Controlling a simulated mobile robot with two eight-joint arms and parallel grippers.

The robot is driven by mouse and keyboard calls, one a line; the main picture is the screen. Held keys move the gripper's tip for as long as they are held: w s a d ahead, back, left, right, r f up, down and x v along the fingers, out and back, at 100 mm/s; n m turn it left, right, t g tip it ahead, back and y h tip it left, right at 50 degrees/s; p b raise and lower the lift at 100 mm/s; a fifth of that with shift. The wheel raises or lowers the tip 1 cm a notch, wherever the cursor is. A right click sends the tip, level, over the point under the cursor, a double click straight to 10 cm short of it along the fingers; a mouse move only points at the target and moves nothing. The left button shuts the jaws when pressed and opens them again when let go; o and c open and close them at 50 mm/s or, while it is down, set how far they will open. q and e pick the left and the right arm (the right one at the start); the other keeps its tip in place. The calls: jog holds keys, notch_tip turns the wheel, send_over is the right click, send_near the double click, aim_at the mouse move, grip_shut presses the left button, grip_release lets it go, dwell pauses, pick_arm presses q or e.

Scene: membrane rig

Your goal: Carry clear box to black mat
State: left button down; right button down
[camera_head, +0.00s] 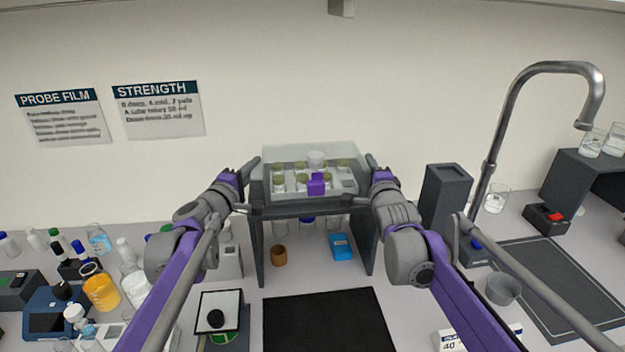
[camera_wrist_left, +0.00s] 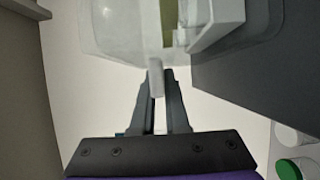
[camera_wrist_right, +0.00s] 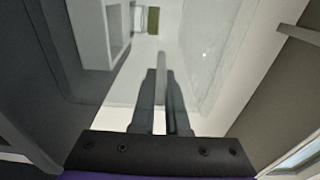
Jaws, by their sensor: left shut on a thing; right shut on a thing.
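The clear box (camera_head: 312,158) holds several small jars with olive lids and a purple block. It is at the dark grey raised shelf (camera_head: 256,245); I cannot tell whether it rests on the shelf top or hangs just above it. My left gripper (camera_head: 251,167) is shut on the box's left side; the left wrist view shows its fingers (camera_wrist_left: 157,85) closed on a thin clear tab. My right gripper (camera_head: 373,165) is shut on the right side, with its fingers (camera_wrist_right: 161,85) around a similar tab. The black mat (camera_head: 325,322) lies bare on the bench in front of the shelf.
Under the shelf are a brown cup (camera_head: 279,256) and a blue device (camera_head: 341,247). A balance (camera_head: 217,315) stands left of the mat. Bottles and an orange beaker (camera_head: 101,291) crowd the left. A dark block (camera_head: 446,195) and a tall faucet (camera_head: 497,140) stand right.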

pick_arm(q)
jog(key=shift+r, duration=0.1)
pick_arm(e)
jog(key=shift+r, duration=0.1)
